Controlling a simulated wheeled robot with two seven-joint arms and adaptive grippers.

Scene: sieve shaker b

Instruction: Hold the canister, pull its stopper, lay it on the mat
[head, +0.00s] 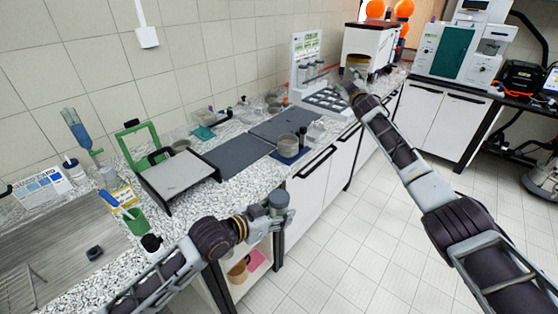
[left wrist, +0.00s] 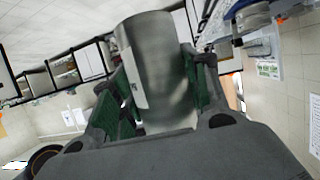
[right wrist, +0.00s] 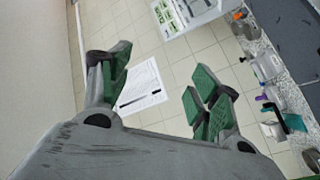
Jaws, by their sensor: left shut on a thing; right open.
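My left gripper (head: 284,208) is shut on a grey metal canister (head: 278,199), held in front of the bench edge, over the floor. In the left wrist view the canister (left wrist: 158,68) stands between the green finger pads. I cannot make out its stopper at this size. My right gripper (head: 350,90) is open and empty, far from the canister, by the white rack at the back. The right wrist view shows its green pads (right wrist: 163,76) apart with nothing between them. A small blue mat (head: 286,158) lies at the bench's front edge, with a round pan on it.
Dark grey mats (head: 236,154) cover the middle of the bench. A grey plate on a black frame (head: 178,176) stands left of them. The white rack (head: 305,55) with a tray (head: 328,101) is at the back. Open floor (head: 350,220) lies right of the canister.

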